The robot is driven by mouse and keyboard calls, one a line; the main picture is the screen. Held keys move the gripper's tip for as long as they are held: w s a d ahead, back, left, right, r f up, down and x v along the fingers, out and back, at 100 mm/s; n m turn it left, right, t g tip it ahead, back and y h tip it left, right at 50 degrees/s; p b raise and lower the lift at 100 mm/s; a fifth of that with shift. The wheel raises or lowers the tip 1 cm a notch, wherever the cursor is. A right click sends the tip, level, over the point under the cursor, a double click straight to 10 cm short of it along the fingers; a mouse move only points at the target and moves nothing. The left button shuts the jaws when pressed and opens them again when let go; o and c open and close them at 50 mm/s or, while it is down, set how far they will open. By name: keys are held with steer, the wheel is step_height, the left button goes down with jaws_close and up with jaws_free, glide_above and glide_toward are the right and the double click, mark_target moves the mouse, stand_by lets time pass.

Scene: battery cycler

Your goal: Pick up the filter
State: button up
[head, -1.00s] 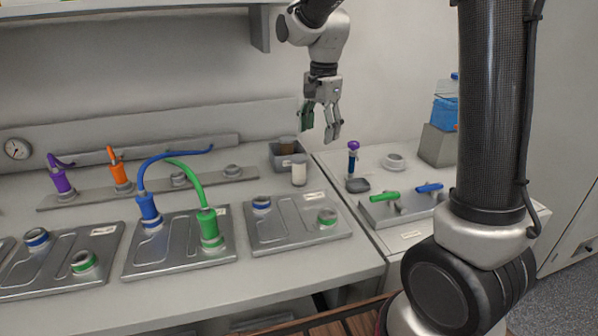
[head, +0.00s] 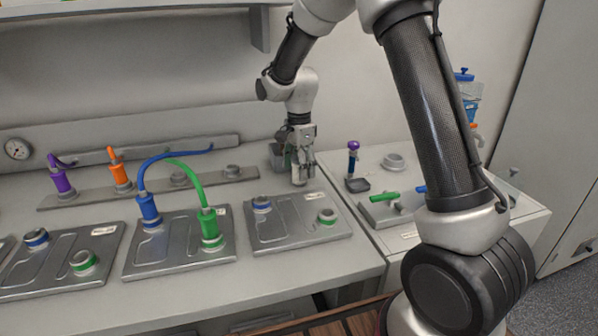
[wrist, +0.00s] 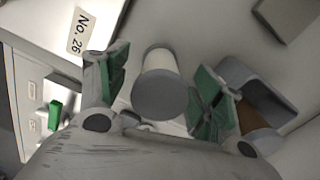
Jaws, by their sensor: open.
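The filter, which I take to be the white cylinder with grey ends (wrist: 158,72), stands upright on the bench. In the wrist view it lies between the two green finger pads, with a visible gap on each side. In the head view the filter (head: 298,180) is partly hidden behind my fingers. My gripper (head: 301,172) points down around the filter and is open. It also shows in the wrist view (wrist: 160,92), holding nothing.
A grey bin (head: 278,156) with a brown thing in it stands close behind the filter, beside one finger. Metal plates with ports (head: 290,235) lie in front. A purple-topped tool (head: 352,160) stands to the right.

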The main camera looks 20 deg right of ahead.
steer(key=c, duration=1.1)
